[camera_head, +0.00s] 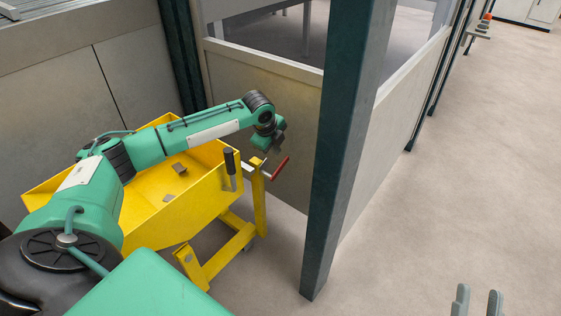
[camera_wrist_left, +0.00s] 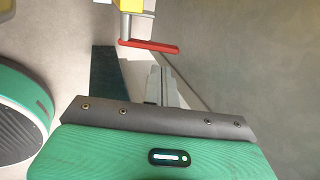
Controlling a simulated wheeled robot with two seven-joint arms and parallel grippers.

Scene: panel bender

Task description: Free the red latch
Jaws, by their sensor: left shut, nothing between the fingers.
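The red latch (camera_head: 280,168) is a short red bar at the top of a yellow post on the yellow cart, at its right corner. It also shows in the left wrist view (camera_wrist_left: 149,46), at the top middle, as a bar under a yellow and white mount. My left gripper (camera_head: 276,149) hangs right above the latch and looks apart from it. Its fingers (camera_wrist_left: 160,82) are together and empty, just below the latch in the wrist picture. My right gripper (camera_head: 477,300) shows only as two separated grey fingertips at the bottom right edge, with nothing between them.
The yellow cart (camera_head: 150,222) holds small brown pieces (camera_head: 178,168). A dark upright handle (camera_head: 230,165) stands next to the latch. A dark green post (camera_head: 343,150) rises to the right, with a low panel wall (camera_head: 395,130) behind. The floor at the right is clear.

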